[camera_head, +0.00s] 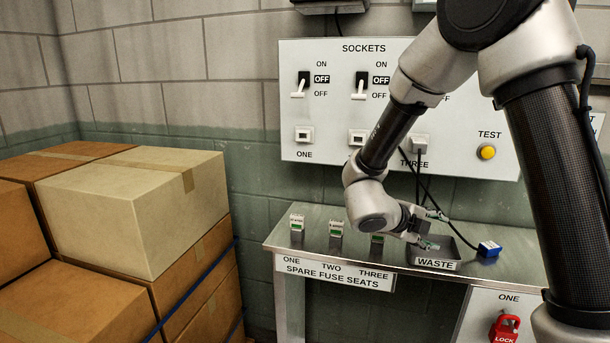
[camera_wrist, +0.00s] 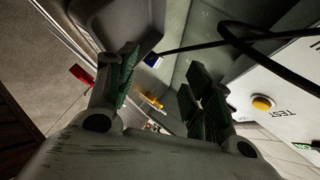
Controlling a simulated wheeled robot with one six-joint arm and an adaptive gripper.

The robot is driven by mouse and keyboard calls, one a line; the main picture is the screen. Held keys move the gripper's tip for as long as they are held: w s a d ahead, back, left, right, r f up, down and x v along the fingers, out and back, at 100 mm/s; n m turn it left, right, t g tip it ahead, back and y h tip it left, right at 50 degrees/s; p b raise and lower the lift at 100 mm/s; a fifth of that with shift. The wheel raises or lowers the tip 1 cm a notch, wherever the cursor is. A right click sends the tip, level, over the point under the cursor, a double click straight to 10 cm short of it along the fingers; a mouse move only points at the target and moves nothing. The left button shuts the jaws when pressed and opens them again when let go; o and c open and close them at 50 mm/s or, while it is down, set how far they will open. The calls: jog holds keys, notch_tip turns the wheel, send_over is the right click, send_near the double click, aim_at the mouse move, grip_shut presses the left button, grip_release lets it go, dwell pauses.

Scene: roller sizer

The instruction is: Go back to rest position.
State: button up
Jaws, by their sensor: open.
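My gripper (camera_head: 432,229) is open, with its two fingers apart, low over the metal bench by the waste tray (camera_head: 437,264). In the wrist view, my gripper (camera_wrist: 160,95) shows both fingers spread with nothing held between them. My arm reaches down from the upper right, across the white sockets panel (camera_head: 300,60), and hides part of it. Small fuses with green bands stand on the spare fuse seats: the one at seat one (camera_head: 297,222), the one at seat two (camera_head: 336,229) and the one at seat three (camera_head: 377,238). My gripper partly hides the tray's inside.
Stacked cardboard boxes (camera_head: 130,205) fill the left side. A black cable runs from the panel to a blue plug (camera_head: 489,249) on the bench, close to my gripper. A yellow test button (camera_head: 487,152) is on the panel. A red lock (camera_head: 504,328) hangs below the bench.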

jog(key=w+a+r+n+t+y, duration=0.2)
jog(key=w+r+n+t+y, duration=0.3)
jog(key=w+r+n, duration=0.1)
notch_tip(320, 180, up, 7)
jog(key=s+a+n+t+y, duration=0.1)
jog(key=s+a+n+y, duration=0.15)
jog(key=n+y, duration=0.55)
jog(key=s+d+n+g, duration=0.2)
jog(key=s+d+n, duration=0.1)
jog(key=s, duration=0.6)
jog(key=s+d+n+g+h, duration=0.1)
jog(key=s+d+n+g, duration=0.2)
jog(key=s+n, duration=0.3)
jog(key=s+d+n+g+h, duration=0.1)
jog(key=s+d+n, duration=0.3)
jog(key=s, duration=0.7)
jog(key=shift+s+d+n+g, duration=0.2)
jog(key=shift+s+n+g, duration=0.15)
jog(key=shift+n+g, duration=0.4)
jog(key=shift+c, duration=0.2)
